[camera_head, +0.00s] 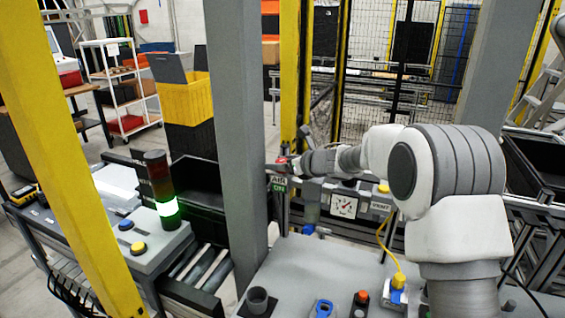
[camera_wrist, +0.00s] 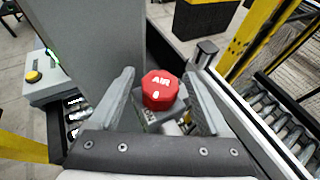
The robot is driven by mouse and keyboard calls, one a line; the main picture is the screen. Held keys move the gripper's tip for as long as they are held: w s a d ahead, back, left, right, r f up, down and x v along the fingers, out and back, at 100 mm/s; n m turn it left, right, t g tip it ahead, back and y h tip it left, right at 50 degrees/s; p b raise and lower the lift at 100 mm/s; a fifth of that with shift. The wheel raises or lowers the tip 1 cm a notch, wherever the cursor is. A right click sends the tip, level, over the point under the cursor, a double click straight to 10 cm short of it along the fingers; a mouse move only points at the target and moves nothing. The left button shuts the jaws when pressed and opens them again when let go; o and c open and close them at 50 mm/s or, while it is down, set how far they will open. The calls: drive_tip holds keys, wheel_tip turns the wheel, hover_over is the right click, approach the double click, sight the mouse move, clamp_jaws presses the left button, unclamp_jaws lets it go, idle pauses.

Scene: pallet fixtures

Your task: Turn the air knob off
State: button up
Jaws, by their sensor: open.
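The air knob (camera_wrist: 160,90) is a red, many-sided knob marked "AIR" with a small white mark below the word. In the wrist view it sits between the two open fingers of my gripper (camera_wrist: 160,95), with a gap visible on each side. In the head view the red knob (camera_head: 283,161) is small, at the end of my arm, above a sign (camera_head: 279,184) reading "AIR ON". My gripper (camera_head: 290,163) is there beside the grey post, and its fingers are too small to make out in that view.
A grey post (camera_head: 236,130) stands close left of the knob. A pressure gauge (camera_head: 344,206) is to its right. A yellow post (camera_head: 70,160) and a light tower (camera_head: 162,190) lit green stand farther left. The grey bench (camera_head: 300,262) carries buttons and a cup.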

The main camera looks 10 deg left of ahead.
drive_tip(key=shift+c, duration=0.3)
clamp_jaws()
